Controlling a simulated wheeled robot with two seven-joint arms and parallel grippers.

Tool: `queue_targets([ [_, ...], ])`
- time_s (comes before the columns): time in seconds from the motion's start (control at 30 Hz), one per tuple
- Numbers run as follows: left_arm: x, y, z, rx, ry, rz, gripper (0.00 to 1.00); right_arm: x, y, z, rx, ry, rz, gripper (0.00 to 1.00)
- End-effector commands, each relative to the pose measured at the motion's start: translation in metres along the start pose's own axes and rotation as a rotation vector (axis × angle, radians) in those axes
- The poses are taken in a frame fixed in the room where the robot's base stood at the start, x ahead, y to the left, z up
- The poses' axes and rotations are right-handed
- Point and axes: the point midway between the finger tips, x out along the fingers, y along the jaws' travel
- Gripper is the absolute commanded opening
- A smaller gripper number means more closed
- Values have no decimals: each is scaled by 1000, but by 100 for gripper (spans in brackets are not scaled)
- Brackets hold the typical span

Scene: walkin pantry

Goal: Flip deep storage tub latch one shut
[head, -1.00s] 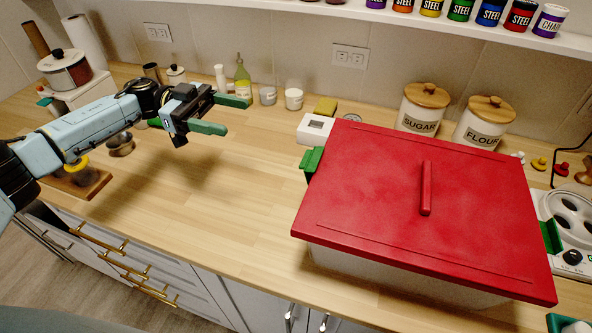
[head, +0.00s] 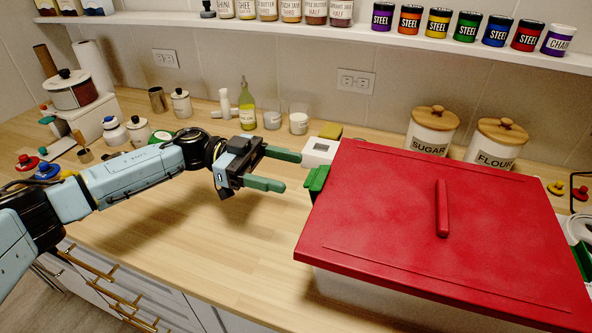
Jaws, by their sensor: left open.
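The deep storage tub (head: 395,298) stands on the counter at the right, pale-walled under a red lid (head: 400,225) with a raised red handle bar. A green latch (head: 317,180) sticks out at the lid's left edge, near its back corner. I cannot tell its exact angle. My left gripper (head: 290,171) has green fingers, spread apart and empty. It is just left of the green latch, pointing at it, with a small gap in the picture. My right gripper is not in view.
Sugar (head: 432,131) and flour (head: 496,144) canisters stand behind the tub. A white box (head: 319,152), small cups and a green-yellow bottle (head: 247,107) stand behind my gripper. A shelf (head: 330,27) of jars runs above. The counter's front middle is clear.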

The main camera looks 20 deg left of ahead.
Motion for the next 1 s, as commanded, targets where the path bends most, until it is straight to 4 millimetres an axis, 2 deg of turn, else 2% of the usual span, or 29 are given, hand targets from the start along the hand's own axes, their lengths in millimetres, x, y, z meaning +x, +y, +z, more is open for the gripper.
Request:
queue_targets([
  [0.1,18,0,0,1,0,2,68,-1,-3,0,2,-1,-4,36],
  [0.23,29,0,0,1,1,0,68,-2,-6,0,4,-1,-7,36],
  [0.6,34,0,0,1,0,0,66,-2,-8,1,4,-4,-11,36],
  [0.93,33,0,0,1,0,0,23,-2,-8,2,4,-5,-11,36],
  [1.0,33,0,0,1,-1,0,23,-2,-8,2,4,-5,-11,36],
])
